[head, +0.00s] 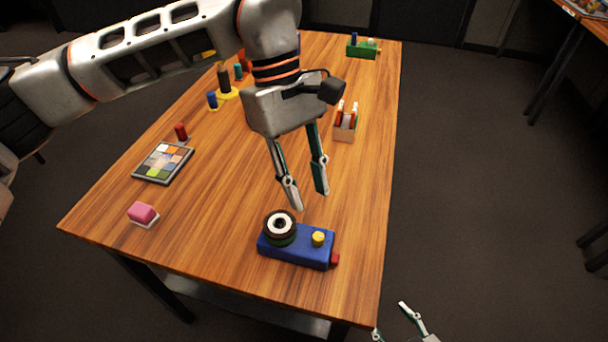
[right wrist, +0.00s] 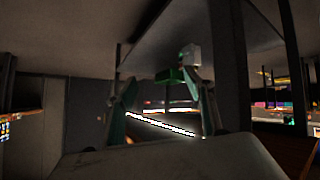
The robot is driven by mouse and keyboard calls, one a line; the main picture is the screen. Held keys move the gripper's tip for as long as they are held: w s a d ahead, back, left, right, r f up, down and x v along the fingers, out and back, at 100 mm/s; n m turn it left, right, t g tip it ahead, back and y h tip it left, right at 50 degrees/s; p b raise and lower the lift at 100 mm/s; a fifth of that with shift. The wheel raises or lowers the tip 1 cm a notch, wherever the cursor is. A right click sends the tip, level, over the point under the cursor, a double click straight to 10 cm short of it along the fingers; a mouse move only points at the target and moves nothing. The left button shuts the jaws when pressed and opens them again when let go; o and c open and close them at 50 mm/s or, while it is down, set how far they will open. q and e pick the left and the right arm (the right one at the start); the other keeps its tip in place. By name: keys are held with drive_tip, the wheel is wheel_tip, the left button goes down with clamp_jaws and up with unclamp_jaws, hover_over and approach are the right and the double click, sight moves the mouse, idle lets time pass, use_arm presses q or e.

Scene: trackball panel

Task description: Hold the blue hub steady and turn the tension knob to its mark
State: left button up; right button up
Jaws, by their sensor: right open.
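The blue hub (head: 296,251) lies near the table's front edge in the head view. A dark round dial with a white ring (head: 280,224) sits on its left part. A small yellow knob (head: 318,238) stands on its right part, and a red piece (head: 335,260) sticks out of its right end. I cannot tell which is the tension knob, and no mark is visible. My left gripper (head: 310,200) is open and empty, pointing down just behind the hub, apart from it. My right gripper (head: 390,320) is open and empty, beyond the table's right edge.
The wooden table (head: 220,190) also holds a pink block (head: 142,213), a colored tile tray (head: 163,162), a small card box (head: 345,122), a green block (head: 362,48) and several pegs at the back left. The table between tray and hub is clear.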

drive_tip(key=shift+o, duration=0.9)
drive_tip(key=w+d+r+n, duration=0.2)
drive_tip(key=w+d+r, duration=0.1)
drive_tip(key=w+d, duration=0.3)
drive_tip(key=shift+d+t+h, duration=0.3)
drive_tip(key=shift+t+h, duration=0.1)
drive_tip(key=w+d+r+n+t, duration=0.35)
drive_tip(key=w+d+r, duration=0.25)
drive_tip(key=w+r, duration=0.55)
wheel_tip(320, 180, up, 18)
drive_tip(key=n+g+y, duration=0.9)
drive_tip(key=n+y, duration=0.5)
drive_tip(key=n, duration=2.1)
hover_over(301, 238)
drive_tip(key=d, duration=0.6)
drive_tip(key=shift+s+a, duration=0.1)
drive_tip(key=shift+s, duration=0.05)
drive_tip(key=f+n, duration=0.1)
drive_tip(key=s+f+n+g+h, duration=0.1)
drive_tip(key=f+n, duration=0.1)
drive_tip(key=n, duration=0.1)
drive_tip(key=shift+s+a+f+g+h, duration=0.15)
drive_tip(key=shift+s+f+g+h, duration=0.15)
drive_tip(key=shift+h, duration=0.1)
drive_tip(key=shift+f+n+h, duration=0.3)
drive_tip(key=shift+f+n, duration=0.2)
drive_tip(key=shift+n, duration=0.05)
drive_tip(key=shift+f, duration=0.15)
drive_tip(key=x, duration=0.7)
drive_tip(key=shift+a+f, duration=0.15)
